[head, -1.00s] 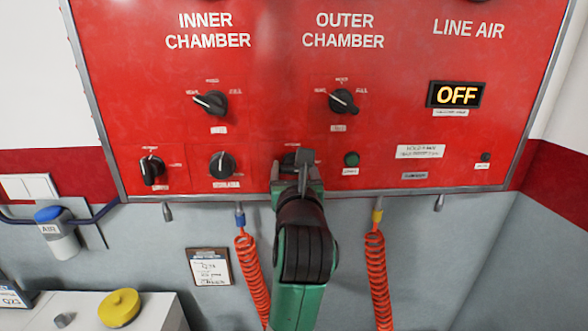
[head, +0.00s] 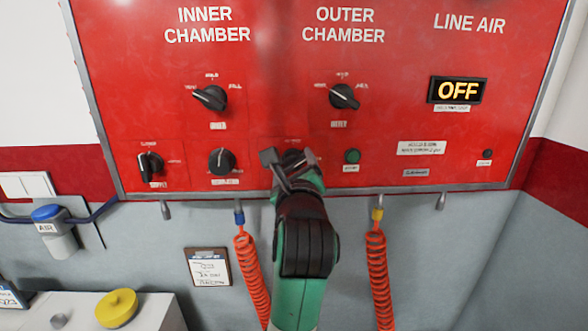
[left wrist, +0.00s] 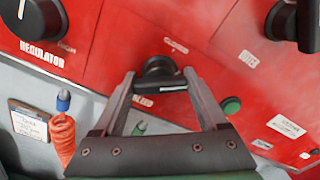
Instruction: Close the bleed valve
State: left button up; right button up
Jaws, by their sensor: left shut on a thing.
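The valve knob held by my left gripper is black and sits on the red panel below OUTER CHAMBER. In the head view the knob (head: 293,157) is partly hidden by my left gripper (head: 289,163). In the left wrist view the knob's bar-shaped handle (left wrist: 160,84) lies between the two fingertips, which are shut on it. A CLOSED label (left wrist: 176,46) is above the knob, and a lower label (left wrist: 143,101) is partly covered by the gripper. My right gripper is not in view.
A green button (head: 352,156) is just right of the held knob, and the regulator knob (head: 222,161) is to its left. Orange coiled hoses (head: 377,270) hang below the panel. The OFF display (head: 457,91) is at upper right.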

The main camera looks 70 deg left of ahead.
pick_arm(q)
jog(key=n+b, duration=0.2)
jog(key=n, duration=0.3)
jog(key=shift+n, duration=0.4)
jog(key=n+b, duration=0.2)
jog(key=n, duration=0.3)
jog(key=shift+r+n, duration=0.1)
jog(key=shift+n, duration=0.3)
jog(key=o, duration=1.3)
jog(key=b+v, duration=0.1)
jog(key=v, duration=1)
jog(key=shift+d+b, duration=0.3)
jog(key=shift+b, duration=0.05)
jog(key=shift+s, duration=0.15)
